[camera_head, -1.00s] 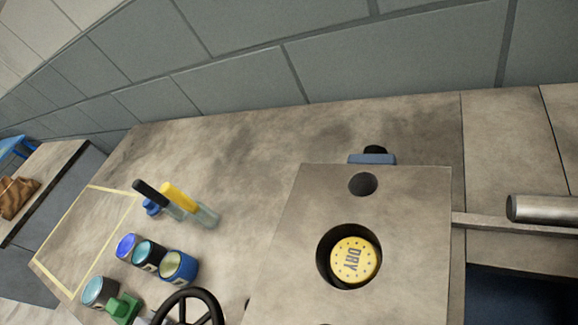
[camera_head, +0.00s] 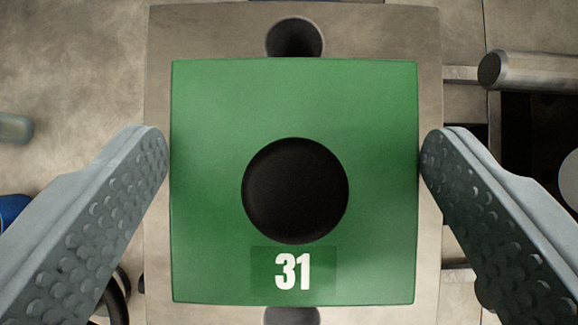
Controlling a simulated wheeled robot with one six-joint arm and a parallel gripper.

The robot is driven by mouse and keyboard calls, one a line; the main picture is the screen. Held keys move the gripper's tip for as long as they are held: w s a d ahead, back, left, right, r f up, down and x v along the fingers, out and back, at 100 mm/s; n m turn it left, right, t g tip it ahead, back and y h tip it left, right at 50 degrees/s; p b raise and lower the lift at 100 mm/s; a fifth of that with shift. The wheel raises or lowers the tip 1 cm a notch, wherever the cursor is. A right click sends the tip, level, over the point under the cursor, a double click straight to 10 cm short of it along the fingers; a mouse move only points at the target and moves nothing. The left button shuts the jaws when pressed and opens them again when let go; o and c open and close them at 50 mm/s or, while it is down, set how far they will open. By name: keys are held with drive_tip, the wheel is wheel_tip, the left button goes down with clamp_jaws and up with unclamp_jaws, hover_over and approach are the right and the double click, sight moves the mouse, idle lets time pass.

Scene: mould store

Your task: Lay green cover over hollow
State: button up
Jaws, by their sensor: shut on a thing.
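The green cover (camera_head: 210,220) is a square plate marked 31, with a round black knob or opening in its middle; I cannot tell which. My gripper (camera_head: 294,150) is shut on the cover, with one finger at its left edge and one at its right edge. Below it is the grey-brown block (camera_head: 200,30). The cover lies in line over the block's middle, and the large hollow and the yellow disc marked DRY are hidden. I cannot tell whether the cover touches the block or is held above it.
A small round hole (camera_head: 294,38) shows beyond the cover's far edge, and another (camera_head: 292,316) at its near edge. A metal cylinder (camera_head: 530,70) lies at the upper right. A blue jar (camera_head: 12,210) is partly visible at the left.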

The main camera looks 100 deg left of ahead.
sight(293, 243)
drive_tip(key=shift+f, duration=1.95)
drive_tip(key=shift+f, duration=0.45)
drive_tip(key=o, duration=0.9)
drive_tip(key=shift+o, duration=0.2)
drive_tip(key=shift+r, duration=0.2)
drive_tip(key=v, duration=1.2)
drive_tip(key=shift+r, duration=0.25)
